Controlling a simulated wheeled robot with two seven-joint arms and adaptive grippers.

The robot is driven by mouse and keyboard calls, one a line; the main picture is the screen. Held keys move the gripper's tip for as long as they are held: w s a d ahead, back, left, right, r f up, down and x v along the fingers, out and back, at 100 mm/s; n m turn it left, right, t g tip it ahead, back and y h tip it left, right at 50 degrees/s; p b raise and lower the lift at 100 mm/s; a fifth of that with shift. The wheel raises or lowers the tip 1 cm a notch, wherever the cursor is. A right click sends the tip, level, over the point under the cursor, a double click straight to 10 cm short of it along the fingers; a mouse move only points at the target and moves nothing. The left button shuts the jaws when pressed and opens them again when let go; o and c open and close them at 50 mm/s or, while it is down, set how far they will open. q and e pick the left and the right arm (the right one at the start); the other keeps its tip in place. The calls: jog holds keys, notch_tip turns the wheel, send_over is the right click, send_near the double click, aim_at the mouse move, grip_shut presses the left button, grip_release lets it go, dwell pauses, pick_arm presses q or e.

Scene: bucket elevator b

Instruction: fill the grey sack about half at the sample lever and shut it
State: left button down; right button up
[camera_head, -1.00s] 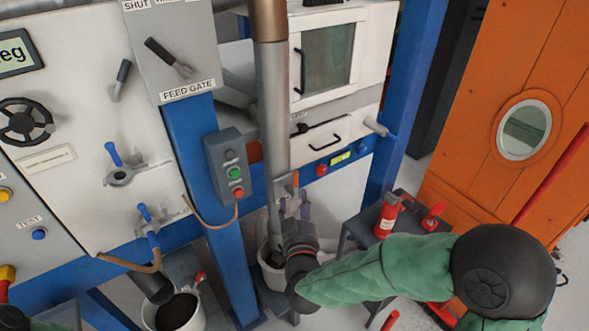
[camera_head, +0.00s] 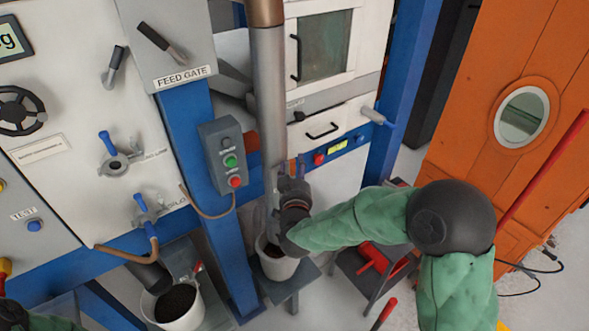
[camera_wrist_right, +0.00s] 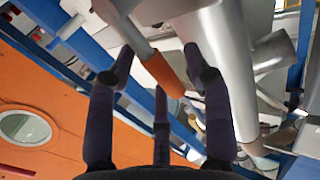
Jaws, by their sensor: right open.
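My right gripper (camera_head: 289,172) is at the vertical grey pipe (camera_head: 269,110), reaching up beside it. In the right wrist view its dark fingers (camera_wrist_right: 160,70) are spread open around an orange-handled lever (camera_wrist_right: 164,76) beside the grey pipe. I cannot tell whether they touch it. The lever's label is not readable. No grey sack can be made out in either view.
A white bucket (camera_head: 277,268) stands under the pipe, partly behind my right wrist. Another white bucket (camera_head: 196,314) with dark material stands further left. A small dark table (camera_head: 345,262) with red items is right of the pipe. An orange door (camera_head: 545,60) stands at right.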

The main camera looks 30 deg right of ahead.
jog(key=shift+w+d, duration=0.15)
jog(key=shift+w, duration=0.1)
grip_shut()
